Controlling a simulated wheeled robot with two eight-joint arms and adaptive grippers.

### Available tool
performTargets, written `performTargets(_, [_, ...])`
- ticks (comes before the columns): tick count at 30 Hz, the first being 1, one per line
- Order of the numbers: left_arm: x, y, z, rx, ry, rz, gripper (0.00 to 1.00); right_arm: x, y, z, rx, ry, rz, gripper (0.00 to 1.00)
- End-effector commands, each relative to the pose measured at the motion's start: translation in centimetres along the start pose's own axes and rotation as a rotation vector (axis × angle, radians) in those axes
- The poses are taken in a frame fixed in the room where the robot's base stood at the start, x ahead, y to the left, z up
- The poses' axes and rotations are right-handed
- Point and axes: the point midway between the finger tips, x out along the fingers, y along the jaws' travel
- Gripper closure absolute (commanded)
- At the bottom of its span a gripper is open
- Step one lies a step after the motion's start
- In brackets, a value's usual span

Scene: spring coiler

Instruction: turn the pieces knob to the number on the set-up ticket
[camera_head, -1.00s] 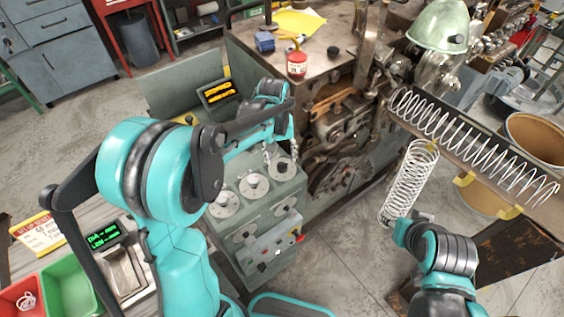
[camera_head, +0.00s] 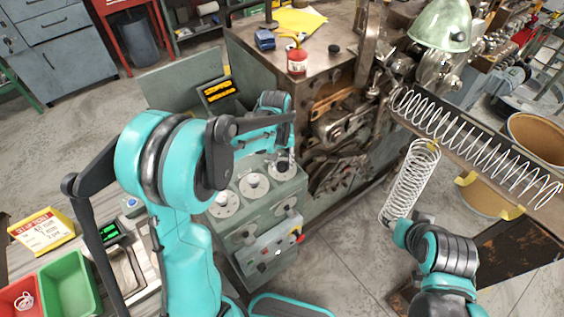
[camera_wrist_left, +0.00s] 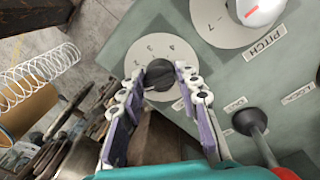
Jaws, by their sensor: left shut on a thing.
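The pieces knob (camera_wrist_left: 160,74) is a small dark knob on a pale round dial (camera_wrist_left: 147,50) with numbers around it, including a 3 and a 4. In the head view this dial (camera_head: 281,170) is the rightmost of three on the grey-green panel, partly covered. My left gripper (camera_wrist_left: 160,80) has its fingers on both sides of the knob and is shut on it. The set-up ticket (camera_head: 42,232) stands at the left in a yellow holder; its last line looks like a 3, but the print is small. My right gripper (camera_head: 400,232) is by the lower end of a hanging spring; its fingers are unclear.
The white pitch knob (camera_wrist_left: 258,10) and a dark lever (camera_wrist_left: 250,122) sit close by on the panel. A long spring lies on the trough (camera_head: 470,150) at the right. Green (camera_head: 68,285) and red (camera_head: 22,300) bins stand at the lower left.

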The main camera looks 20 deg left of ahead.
Motion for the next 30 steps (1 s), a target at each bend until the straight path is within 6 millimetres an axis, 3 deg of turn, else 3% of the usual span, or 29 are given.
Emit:
performTargets(11, [0.1, -0.1, 0.0, 0.142, -0.010, -0.001, 0.97, 0.3, 0.0, 0.2, 0.000, 0.000, 0.000, 0.60])
performTargets(30, [0.0, -0.1, -0.2, 0.640, -0.043, -0.001, 0.97, 1.1, 0.0, 0.8, 0.000, 0.000, 0.000, 0.60])
